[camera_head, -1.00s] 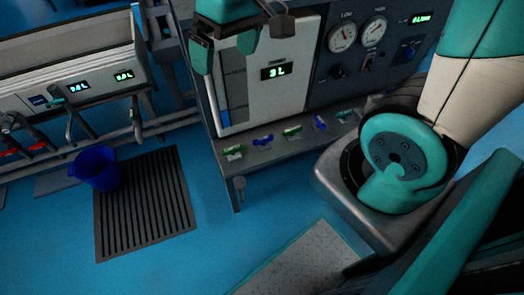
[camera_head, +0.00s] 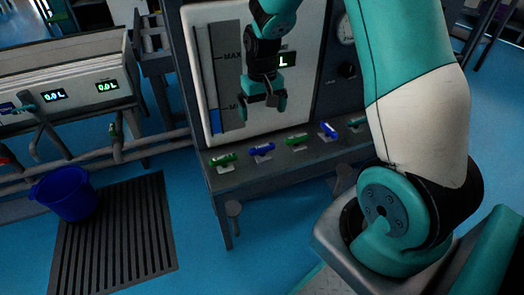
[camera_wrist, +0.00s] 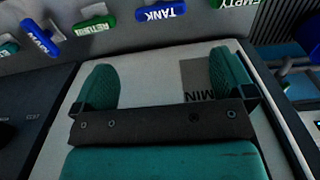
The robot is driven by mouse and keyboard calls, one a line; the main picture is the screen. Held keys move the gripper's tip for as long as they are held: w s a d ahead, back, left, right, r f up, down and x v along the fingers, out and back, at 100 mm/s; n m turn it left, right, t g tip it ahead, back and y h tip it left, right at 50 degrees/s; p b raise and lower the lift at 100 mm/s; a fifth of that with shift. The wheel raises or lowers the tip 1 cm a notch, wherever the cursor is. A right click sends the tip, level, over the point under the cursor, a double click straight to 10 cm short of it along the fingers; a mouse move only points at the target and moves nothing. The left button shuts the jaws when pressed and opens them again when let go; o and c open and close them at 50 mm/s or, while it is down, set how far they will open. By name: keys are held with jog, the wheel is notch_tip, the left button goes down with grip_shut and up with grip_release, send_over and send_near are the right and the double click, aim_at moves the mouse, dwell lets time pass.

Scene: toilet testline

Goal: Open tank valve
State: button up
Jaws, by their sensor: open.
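The tank valve (camera_head: 262,150) is a blue handle, second from the left in the row on the shelf in the head view. In the wrist view the blue handle with upside-down "TANK" lettering (camera_wrist: 160,13) is at the top centre. My gripper (camera_head: 264,107) is open and empty in front of the white level panel, above and apart from the blue handle. In the wrist view its two teal fingers (camera_wrist: 162,70) are spread wide, with only the panel between them.
A green handle (camera_head: 222,160), lettered "EMPTY" in the wrist view (camera_wrist: 215,3), is left of the tank valve. Another green handle (camera_head: 297,140) and a blue one (camera_head: 328,130) are to its right. The level panel (camera_head: 205,60) rises behind. A blue bucket (camera_head: 65,192) stands on a floor grate (camera_head: 115,240).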

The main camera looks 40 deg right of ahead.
aim_at(262, 146)
notch_tip(262, 146, down, 13)
jog(key=b, duration=0.5)
jog(key=shift+f, duration=0.15)
jog(key=c, duration=0.6)
jog(key=shift+c, duration=0.2)
